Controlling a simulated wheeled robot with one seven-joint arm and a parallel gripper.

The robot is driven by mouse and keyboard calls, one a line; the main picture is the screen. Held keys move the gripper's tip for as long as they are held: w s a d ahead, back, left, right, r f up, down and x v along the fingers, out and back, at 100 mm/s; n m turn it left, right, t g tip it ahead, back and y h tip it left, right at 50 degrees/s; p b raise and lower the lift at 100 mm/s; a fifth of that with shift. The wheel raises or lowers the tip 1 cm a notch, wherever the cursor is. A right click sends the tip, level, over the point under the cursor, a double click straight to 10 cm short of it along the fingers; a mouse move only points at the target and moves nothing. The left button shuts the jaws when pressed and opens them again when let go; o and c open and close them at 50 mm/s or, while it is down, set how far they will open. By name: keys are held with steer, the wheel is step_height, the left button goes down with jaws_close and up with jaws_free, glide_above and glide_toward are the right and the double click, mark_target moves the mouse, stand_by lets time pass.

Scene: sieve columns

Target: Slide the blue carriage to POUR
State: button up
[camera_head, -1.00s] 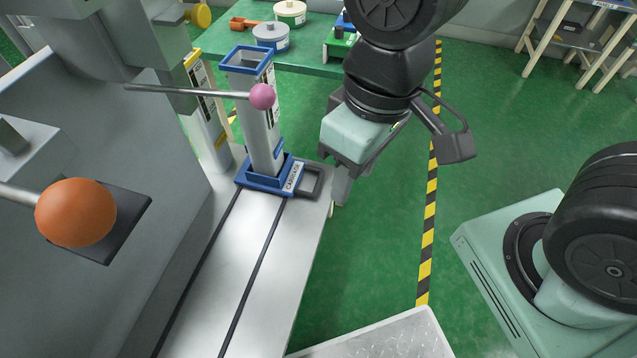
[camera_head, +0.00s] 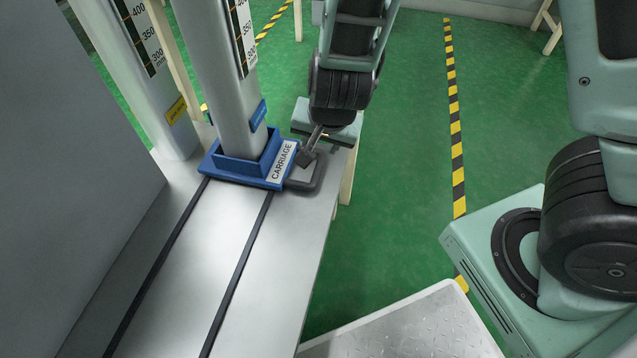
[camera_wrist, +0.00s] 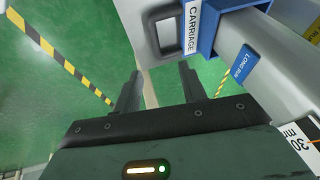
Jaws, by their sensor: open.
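The blue carriage (camera_head: 230,170), labelled CARRIAGE, sits at the far end of two dark slots in the metal bench. It carries a tall upright grey column (camera_head: 220,90) with a scale. A grey loop handle (camera_head: 316,180) sticks out from its right side; it also shows in the wrist view (camera_wrist: 153,30). My gripper (camera_wrist: 158,78) is open and empty. In the wrist view its fingertips stand apart just short of the handle, which is ahead of them. In the head view the gripper body (camera_head: 325,118) is just behind the handle. A POUR mark is not seen.
The metal bench (camera_head: 195,265) is clear along the slots towards the viewer. A grey machine wall (camera_head: 60,160) rises on the left. A second scaled column (camera_head: 135,90) stands behind left. Green floor with a yellow-black stripe (camera_head: 455,130) lies on the right.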

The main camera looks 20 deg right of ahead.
step_height(320, 180, down, 2)
steer(key=d, duration=0.1)
steer(key=b, duration=1.1)
glide_toward(318, 168)
steer(key=shift+m+h, duration=0.3)
steer(key=x, duration=0.8)
steer(key=shift+w+a+f, duration=0.1)
steer(key=shift+a+f, duration=0.1)
steer(key=shift+f, duration=0.2)
steer(key=shift+c, duration=0.2)
jaws_close()
